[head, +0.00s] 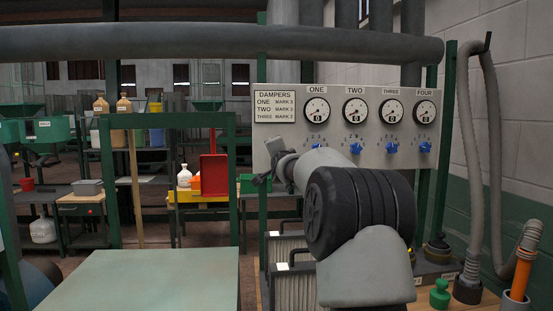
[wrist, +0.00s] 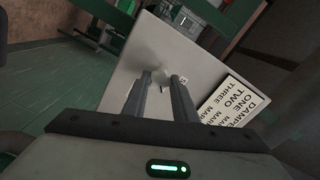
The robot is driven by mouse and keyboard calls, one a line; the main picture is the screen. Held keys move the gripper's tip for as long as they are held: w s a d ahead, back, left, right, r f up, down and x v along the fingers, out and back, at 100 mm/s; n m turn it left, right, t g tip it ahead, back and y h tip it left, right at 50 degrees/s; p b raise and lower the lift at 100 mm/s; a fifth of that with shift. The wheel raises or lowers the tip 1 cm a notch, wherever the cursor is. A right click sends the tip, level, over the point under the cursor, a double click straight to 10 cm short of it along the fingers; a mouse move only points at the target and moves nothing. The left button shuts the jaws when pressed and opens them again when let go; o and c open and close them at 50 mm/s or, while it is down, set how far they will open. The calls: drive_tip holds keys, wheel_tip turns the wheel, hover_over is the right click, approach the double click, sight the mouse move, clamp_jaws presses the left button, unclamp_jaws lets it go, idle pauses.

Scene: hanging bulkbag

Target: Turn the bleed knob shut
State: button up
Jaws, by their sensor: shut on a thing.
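The grey panel (head: 285,130) carries four gauges, with a row of blue knobs (head: 390,147) below them. My gripper (wrist: 160,77) is at the panel's lower left, under the DAMPERS card (head: 274,105), and its fingers point at the panel face. In the wrist view the fingers stand a little apart and are shut on a small pale thing at the panel, which looks to be the bleed knob (wrist: 159,71). Its shape and turn angle are not clear. In the head view my gripper and arm hide this knob.
A thick grey pipe (head: 200,42) crosses above the panel. Pleated filter boxes (head: 290,262) stand below it. A grey hose (head: 478,150) hangs at the right wall, beside a green knob (head: 440,292). A pale green tabletop (head: 150,280) at the front left is bare.

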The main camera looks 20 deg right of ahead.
drive_tip(key=shift+n+b, duration=0.8)
drive_tip(key=shift+n, duration=4.1)
drive_tip(key=o, duration=1)
drive_tip(key=shift+o, duration=0.2)
drive_tip(key=shift+s, duration=0.1)
drive_tip(key=v, duration=1.7)
drive_tip(key=shift+b, duration=0.45)
drive_tip(key=shift+s+a, duration=0.15)
